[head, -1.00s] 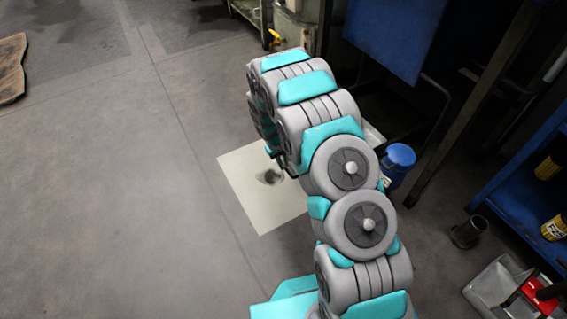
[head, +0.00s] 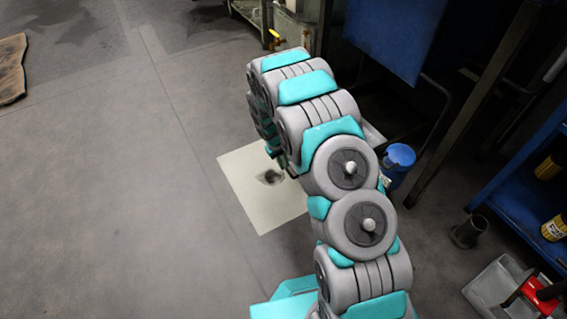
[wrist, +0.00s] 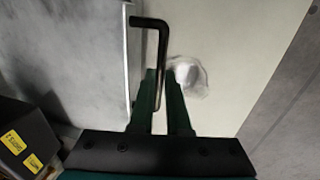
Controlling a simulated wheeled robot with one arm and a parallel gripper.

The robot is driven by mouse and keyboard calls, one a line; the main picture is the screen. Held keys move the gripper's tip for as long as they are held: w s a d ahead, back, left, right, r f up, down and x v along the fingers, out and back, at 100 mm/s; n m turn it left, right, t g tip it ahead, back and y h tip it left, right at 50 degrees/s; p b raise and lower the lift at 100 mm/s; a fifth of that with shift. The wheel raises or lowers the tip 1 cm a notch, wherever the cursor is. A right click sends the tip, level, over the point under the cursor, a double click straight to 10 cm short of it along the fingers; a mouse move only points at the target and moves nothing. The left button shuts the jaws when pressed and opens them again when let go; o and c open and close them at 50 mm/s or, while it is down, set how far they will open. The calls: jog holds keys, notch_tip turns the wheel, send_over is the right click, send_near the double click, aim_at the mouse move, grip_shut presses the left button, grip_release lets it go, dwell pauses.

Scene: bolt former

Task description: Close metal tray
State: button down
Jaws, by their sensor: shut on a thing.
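In the wrist view, a dark bent handle (wrist: 148,22) stands out from the edge of a grey metal surface (wrist: 75,50), which looks like the metal tray. My gripper (wrist: 161,74) is shut on the handle, with the bar running down between its two dark green fingers. The metal surface lies left of the fingers. In the head view, my arm hides the tray and most of my gripper, so how far the tray is open cannot be told.
A pale square sheet (head: 262,208) lies on the floor, with a small dark object (head: 270,177) on it. A blue-lidded bin (head: 398,165) stands right of my arm. A blue shelf (head: 518,205) is farther right. The floor on the left is mostly clear.

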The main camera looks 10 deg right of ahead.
jog(key=w+d+p, duration=0.1)
jog(key=w+d, duration=0.2)
jog(key=d, duration=0.6)
jog(key=w+d+p, duration=0.2)
jog(key=w+d, duration=0.1)
jog(key=d, duration=0.7)
jog(key=w+d+p, duration=0.2)
jog(key=w+d, duration=0.1)
jog(key=d, duration=0.6)
jog(key=shift+d, duration=0.15)
jog(key=shift+w+d, duration=0.15)
jog(key=shift+d, duration=0.05)
jog(key=c, duration=0.9)
grip_release()
jog(key=shift+d, duration=0.15)
jog(key=shift+r, duration=0.1)
jog(key=shift+a+r, duration=0.2)
jog(key=shift+r, duration=0.05)
jog(key=r, duration=0.4)
jog(key=a+r, duration=0.1)
jog(key=r, duration=0.2)
jog(key=shift+s+a, duration=0.1)
jog(key=shift+s, duration=0.15)
